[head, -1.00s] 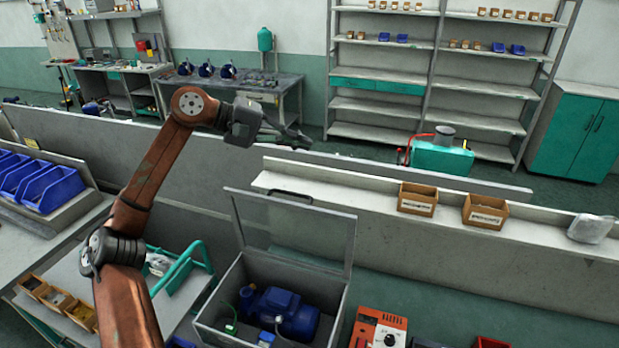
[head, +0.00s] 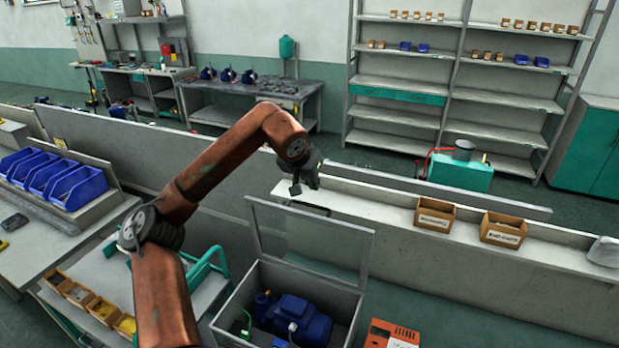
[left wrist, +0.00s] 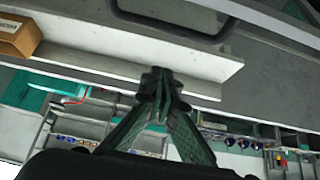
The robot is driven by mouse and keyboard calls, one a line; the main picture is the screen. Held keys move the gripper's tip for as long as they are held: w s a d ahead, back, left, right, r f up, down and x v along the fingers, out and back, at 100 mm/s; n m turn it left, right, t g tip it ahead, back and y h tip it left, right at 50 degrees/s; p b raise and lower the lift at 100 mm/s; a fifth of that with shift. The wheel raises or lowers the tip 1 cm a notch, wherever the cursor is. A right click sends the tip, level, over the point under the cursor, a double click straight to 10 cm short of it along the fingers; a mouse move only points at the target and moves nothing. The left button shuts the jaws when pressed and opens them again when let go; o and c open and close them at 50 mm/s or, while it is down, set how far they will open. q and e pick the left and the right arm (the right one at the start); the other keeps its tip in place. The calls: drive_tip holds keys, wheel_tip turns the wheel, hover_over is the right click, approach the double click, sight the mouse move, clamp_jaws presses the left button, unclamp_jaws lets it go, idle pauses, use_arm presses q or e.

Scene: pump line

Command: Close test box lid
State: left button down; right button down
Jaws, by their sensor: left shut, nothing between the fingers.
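The test box (head: 228,330) is a grey box standing at the bottom centre of the head view. Its lid (head: 312,238), a grey frame with a see-through panel, stands raised at the box's back edge. The lid has a dark handle (head: 305,209) on its top edge. A blue pump (head: 300,317) lies inside the box. My left gripper (head: 296,190) is shut and empty, just above the handle, and appears apart from it. In the left wrist view the shut fingers (left wrist: 160,80) point toward the dark handle (left wrist: 172,28). My right gripper is not in view.
A long ledge (head: 380,208) runs behind the lid, with two cardboard bins (head: 435,214) on it. An orange device (head: 392,334) stands right of the box. A teal frame (head: 205,268) and small parts bins (head: 78,293) are left of the box.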

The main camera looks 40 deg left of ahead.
use_arm(q)
drive_tip(key=s+f, duration=0.2)
drive_tip(key=shift+s+d+f, duration=0.2)
drive_tip(key=shift+s+d, duration=0.15)
drive_tip(key=shift+f, duration=0.1)
drive_tip(key=shift+s+d, duration=0.15)
drive_tip(key=shift+d, duration=0.05)
